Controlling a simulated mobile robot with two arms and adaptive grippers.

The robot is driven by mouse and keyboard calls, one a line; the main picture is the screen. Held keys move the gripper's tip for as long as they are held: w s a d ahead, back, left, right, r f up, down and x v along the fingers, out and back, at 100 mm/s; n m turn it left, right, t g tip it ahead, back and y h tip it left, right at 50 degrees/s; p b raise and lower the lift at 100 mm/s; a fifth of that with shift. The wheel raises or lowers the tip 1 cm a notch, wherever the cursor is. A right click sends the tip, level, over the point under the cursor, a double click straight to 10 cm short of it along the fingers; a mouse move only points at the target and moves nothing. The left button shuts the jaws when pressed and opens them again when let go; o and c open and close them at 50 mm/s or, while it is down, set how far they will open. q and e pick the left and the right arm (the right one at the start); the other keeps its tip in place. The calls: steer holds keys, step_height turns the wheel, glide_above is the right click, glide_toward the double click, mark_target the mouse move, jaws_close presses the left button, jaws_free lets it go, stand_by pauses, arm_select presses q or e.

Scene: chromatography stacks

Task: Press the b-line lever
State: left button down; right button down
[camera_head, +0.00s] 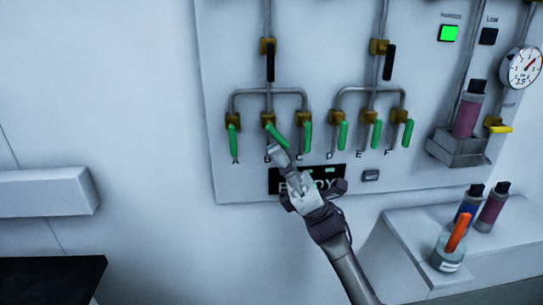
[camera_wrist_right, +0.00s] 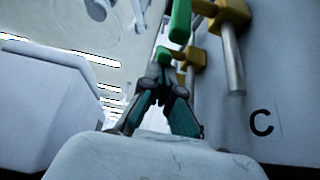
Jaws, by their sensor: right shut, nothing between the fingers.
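The b-line lever (camera_head: 277,136) is a green handle on a brass valve above the letter B on the wall panel. It is tilted, its lower end toward the right, while the neighbouring green levers hang nearly upright. My right gripper (camera_head: 278,153) is shut and empty, with its fingertips at the lower end of this lever. Contact cannot be told for sure. In the right wrist view the closed fingertips (camera_wrist_right: 163,72) are just below a green handle end (camera_wrist_right: 163,54). My left gripper is not in view.
The c-line lever (camera_head: 307,136) hangs close to the right, and the a-line lever (camera_head: 234,140) to the left. A dark display (camera_head: 334,172) is partly behind my gripper. Bottles (camera_head: 492,207) and a cup with an orange item (camera_head: 449,252) stand on a ledge at right.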

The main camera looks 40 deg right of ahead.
steer(key=shift+s+d+r+g+h, duration=0.2)
steer(key=shift+d+g+h, duration=0.2)
steer(key=shift+h, duration=0.3)
steer(key=shift+s+d+r+g+h, duration=0.25)
steer(key=shift+g+h, duration=0.25)
steer(key=shift+h, duration=0.2)
steer(key=v, duration=0.7)
steer(key=shift+s+d+f, duration=0.1)
steer(key=shift+d+f, duration=0.1)
steer(key=shift+d, duration=0.05)
